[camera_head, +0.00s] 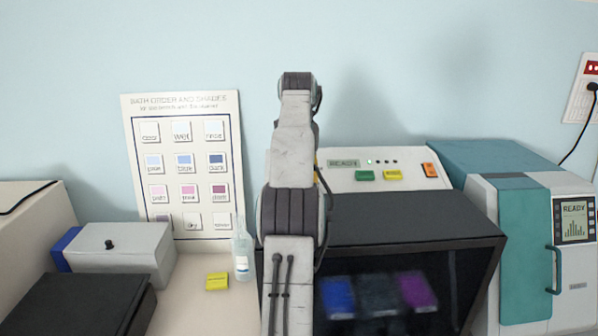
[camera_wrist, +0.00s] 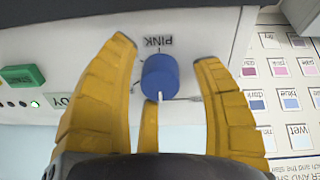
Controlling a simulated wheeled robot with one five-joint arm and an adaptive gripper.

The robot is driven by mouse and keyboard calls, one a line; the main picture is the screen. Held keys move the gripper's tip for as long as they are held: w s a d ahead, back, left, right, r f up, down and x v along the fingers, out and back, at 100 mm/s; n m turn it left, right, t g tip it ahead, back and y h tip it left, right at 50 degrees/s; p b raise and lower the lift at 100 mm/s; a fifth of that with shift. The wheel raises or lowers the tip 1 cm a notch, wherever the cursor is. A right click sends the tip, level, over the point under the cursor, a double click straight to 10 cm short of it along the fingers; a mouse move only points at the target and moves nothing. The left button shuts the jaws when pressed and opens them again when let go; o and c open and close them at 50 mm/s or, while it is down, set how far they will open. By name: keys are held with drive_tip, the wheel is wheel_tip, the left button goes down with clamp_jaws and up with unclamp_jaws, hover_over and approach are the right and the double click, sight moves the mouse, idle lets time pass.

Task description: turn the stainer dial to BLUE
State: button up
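The stainer dial (camera_wrist: 160,76) is a blue round knob on the stainer's white panel, seen upside down in the wrist view. A white pointer line on it runs toward the bottom of the picture. The printed word PINK stands above the knob, on the side away from the pointer. No BLUE mark is readable beside the dial. My gripper (camera_wrist: 163,50) is open, its yellow fingers to the left and right of the knob with gaps visible, and another finger below it. In the head view my arm hides the dial and gripper. The stainer (camera_head: 410,207) has a dark front window.
A green button (camera_wrist: 22,76) lies left of my gripper in the wrist view. A shade chart (camera_head: 137,110) stands against the wall. A clear bottle (camera_head: 242,258) and a yellow block (camera_head: 217,281) stand near my arm. A teal machine (camera_head: 522,230) is at right.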

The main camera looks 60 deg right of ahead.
drive_tip(key=c, duration=1.2)
drive_tip(key=shift+f+m, duration=0.15)
drive_tip(key=shift+m, duration=2.35)
clamp_jaws()
drive_tip(key=o, duration=1.2)
unclamp_jaws()
drive_tip(key=shift+o, duration=0.2)
drive_tip(key=shift+r, duration=0.35)
drive_tip(key=shift+s+a+r, duration=0.15)
drive_tip(key=shift+a+r, duration=0.1)
drive_tip(key=shift+r, duration=0.1)
drive_tip(key=shift+s+a, duration=0.9)
drive_tip(key=shift+a, duration=0.85)
drive_tip(key=shift+s+a, duration=0.95)
drive_tip(key=shift+a, duration=0.8)
drive_tip(key=shift+s+a, duration=0.9)
drive_tip(key=shift+a, duration=0.85)
